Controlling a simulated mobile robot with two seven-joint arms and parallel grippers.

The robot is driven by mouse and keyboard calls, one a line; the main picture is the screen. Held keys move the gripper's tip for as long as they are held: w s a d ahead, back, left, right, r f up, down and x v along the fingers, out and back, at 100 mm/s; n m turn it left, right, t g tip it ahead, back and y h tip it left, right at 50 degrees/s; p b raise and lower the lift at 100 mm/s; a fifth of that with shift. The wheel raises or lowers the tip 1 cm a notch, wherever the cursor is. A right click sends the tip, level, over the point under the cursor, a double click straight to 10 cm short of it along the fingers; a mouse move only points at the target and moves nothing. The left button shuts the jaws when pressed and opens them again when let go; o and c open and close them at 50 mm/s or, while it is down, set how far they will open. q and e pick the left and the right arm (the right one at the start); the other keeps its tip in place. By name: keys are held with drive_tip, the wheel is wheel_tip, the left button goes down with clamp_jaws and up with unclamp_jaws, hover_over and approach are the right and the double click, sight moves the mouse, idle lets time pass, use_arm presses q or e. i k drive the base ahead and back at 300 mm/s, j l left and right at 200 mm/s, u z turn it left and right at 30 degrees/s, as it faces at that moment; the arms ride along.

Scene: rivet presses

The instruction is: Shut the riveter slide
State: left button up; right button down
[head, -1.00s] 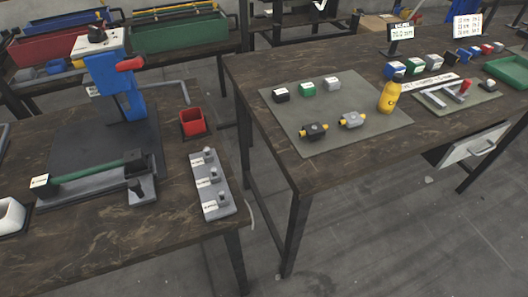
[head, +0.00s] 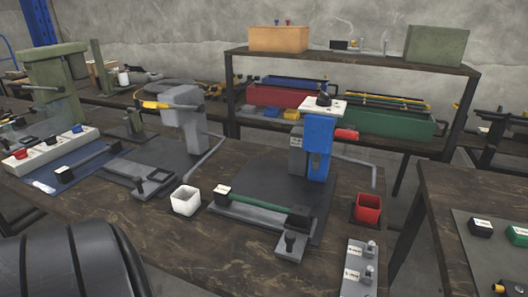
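A blue riveter press (head: 318,148) with a red handle stands on the dark wooden bench right of centre. At its foot is a low slide with a green bar (head: 255,203), a white-labelled block at its left end and a dark block at its right end. The slide sits out in front of the press column. A grey press (head: 187,125) with a yellow-tipped handle stands further left, with a flat grey frame (head: 140,175) before it. Neither of my grippers shows.
A white cup (head: 186,201) stands left of the blue press and a red cup (head: 367,208) right of it. A grey strip with knobs (head: 357,270) lies at the bench's right front. A switch box (head: 50,146) is at the left. A gap separates the right table (head: 450,190).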

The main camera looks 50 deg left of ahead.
sight(292, 246)
drive_tip(key=l+u, duration=0.1)
drive_tip(key=u, duration=1.55)
